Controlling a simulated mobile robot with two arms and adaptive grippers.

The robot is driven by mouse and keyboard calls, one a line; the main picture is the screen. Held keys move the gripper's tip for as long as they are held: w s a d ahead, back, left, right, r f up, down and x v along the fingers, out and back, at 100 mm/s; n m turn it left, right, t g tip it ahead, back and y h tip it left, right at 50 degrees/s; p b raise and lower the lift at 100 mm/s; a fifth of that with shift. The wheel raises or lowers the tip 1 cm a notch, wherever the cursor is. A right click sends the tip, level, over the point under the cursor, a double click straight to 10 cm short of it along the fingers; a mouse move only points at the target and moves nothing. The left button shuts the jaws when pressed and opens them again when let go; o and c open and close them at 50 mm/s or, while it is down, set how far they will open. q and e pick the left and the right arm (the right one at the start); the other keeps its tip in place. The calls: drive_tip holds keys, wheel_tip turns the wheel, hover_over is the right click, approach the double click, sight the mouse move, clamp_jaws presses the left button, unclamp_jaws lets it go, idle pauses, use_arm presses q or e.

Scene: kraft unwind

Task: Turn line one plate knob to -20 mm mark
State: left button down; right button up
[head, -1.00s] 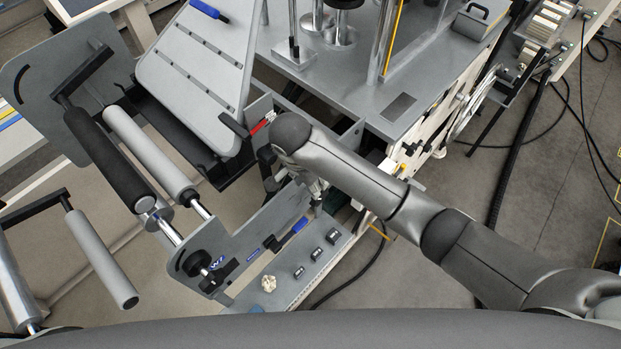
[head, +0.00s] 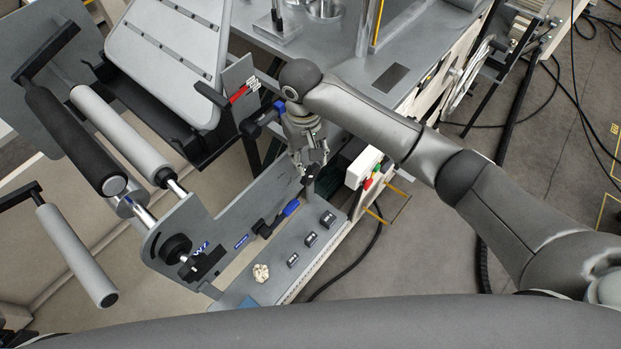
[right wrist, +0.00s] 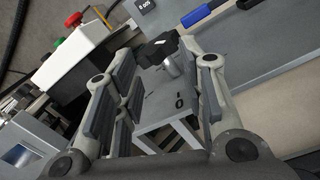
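A black lobed knob (right wrist: 158,50) sits on a short metal stem above a grey plate (right wrist: 160,105) with dark marks and a "0". I cannot read a -20 mm mark. My right gripper (right wrist: 162,75) is open, with a finger on each side of the knob's stem area; I cannot tell whether either finger touches it. In the head view my right gripper (head: 311,160) points down at the far end of the grey bench, above a small dark part (head: 309,178) that seems to be this knob. My left gripper is not in view.
A white box with red and green buttons (head: 364,168) stands just right of the gripper. A blue-handled tool (head: 290,208), several small black blocks (head: 311,240) and a crumpled pale lump (head: 261,273) lie on the bench. Another black knob (head: 176,248) is on the roller bracket.

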sight(313, 166)
drive_tip(key=n+b, duration=0.1)
drive_tip(key=n, duration=0.1)
drive_tip(key=w+d+f+n+b, duration=0.1)
drive_tip(key=n+b, duration=0.1)
drive_tip(key=n, duration=0.1)
drive_tip(key=n+g+y+b, duration=0.1)
drive_tip(key=n+b, duration=0.1)
drive_tip(key=n, duration=0.1)
drive_tip(key=shift+w+d+f, duration=0.25)
drive_tip(key=shift+w+d, duration=0.05)
drive_tip(key=f+n+y+b, duration=0.1)
drive_tip(key=f+n+b, duration=0.1)
drive_tip(key=n, duration=0.3)
drive_tip(key=f+n+g+y+b, duration=0.1)
drive_tip(key=f+n+b, duration=0.1)
drive_tip(key=n, duration=0.2)
drive_tip(key=s+a+f+n+g+b, duration=0.1)
drive_tip(key=f+n+b, duration=0.2)
drive_tip(key=n, duration=0.2)
drive_tip(key=shift+f+n+y, duration=0.1)
drive_tip(key=shift+n+y, duration=0.2)
drive_tip(key=shift+y, duration=0.1)
clamp_jaws()
